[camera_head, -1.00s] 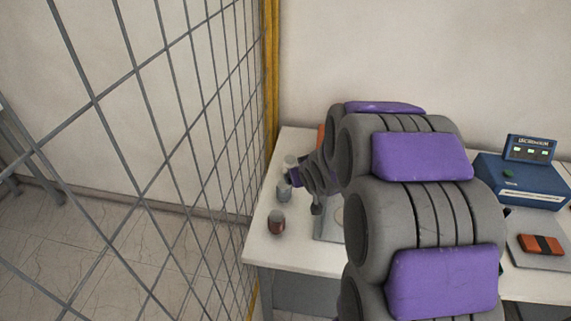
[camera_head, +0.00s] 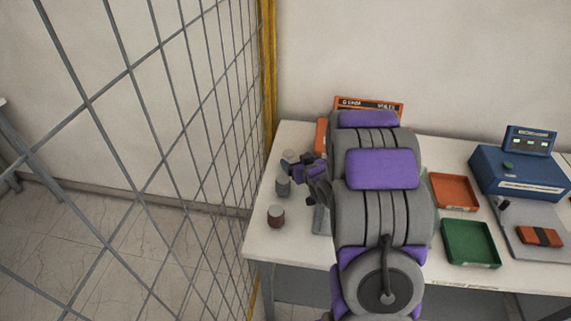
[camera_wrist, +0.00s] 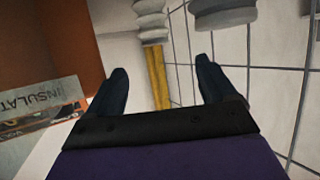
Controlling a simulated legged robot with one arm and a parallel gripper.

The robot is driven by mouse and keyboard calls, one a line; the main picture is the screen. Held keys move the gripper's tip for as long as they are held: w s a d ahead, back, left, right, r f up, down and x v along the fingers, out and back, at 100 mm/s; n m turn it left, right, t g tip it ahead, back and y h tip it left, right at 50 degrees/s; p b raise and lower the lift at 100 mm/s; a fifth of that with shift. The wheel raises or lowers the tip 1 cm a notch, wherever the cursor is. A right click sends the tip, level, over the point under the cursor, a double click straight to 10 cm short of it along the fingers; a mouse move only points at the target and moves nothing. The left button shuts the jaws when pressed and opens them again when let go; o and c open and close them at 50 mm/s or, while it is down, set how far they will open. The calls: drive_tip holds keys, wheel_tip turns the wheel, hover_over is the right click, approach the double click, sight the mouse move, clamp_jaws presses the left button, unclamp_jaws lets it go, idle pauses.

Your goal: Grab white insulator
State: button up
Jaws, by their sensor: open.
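A white ribbed insulator (camera_wrist: 150,20) shows at the top of the wrist view, ahead of the gap between my fingers; its upper part is cut off. In the head view a pale insulator (camera_head: 289,155) stands at the table's back left, partly hidden by my gripper (camera_head: 291,168). A grey insulator (camera_head: 283,187) stands nearer; a grey ribbed piece also shows at the top right of the wrist view (camera_wrist: 222,14). In the wrist view my gripper (camera_wrist: 160,68) is open, with nothing between its dark fingers.
A brown insulator (camera_head: 276,216) stands near the table's left edge. The wire fence (camera_head: 200,120) and yellow post (camera_head: 268,75) are close on the left. An orange bin (camera_wrist: 60,40) with a label is beside my gripper. Red (camera_head: 455,192) and green (camera_head: 470,243) trays lie right.

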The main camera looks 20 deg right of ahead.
sight(290, 154)
drive_tip(key=x, duration=0.2)
drive_tip(key=b+x, duration=0.1)
drive_tip(key=x, duration=0.4)
drive_tip(key=shift+s+d+f, duration=0.1)
drive_tip(key=shift+d+f, duration=0.2)
drive_tip(key=shift+d, duration=0.05)
drive_tip(key=shift+w+d+f, duration=0.15)
drive_tip(key=shift+w+f, duration=0.05)
drive_tip(key=shift+w, duration=0.15)
drive_tip(key=shift+r, duration=0.1)
drive_tip(key=shift+c, duration=0.2)
drive_tip(key=c, duration=1.3)
drive_tip(key=shift+o, duration=0.2)
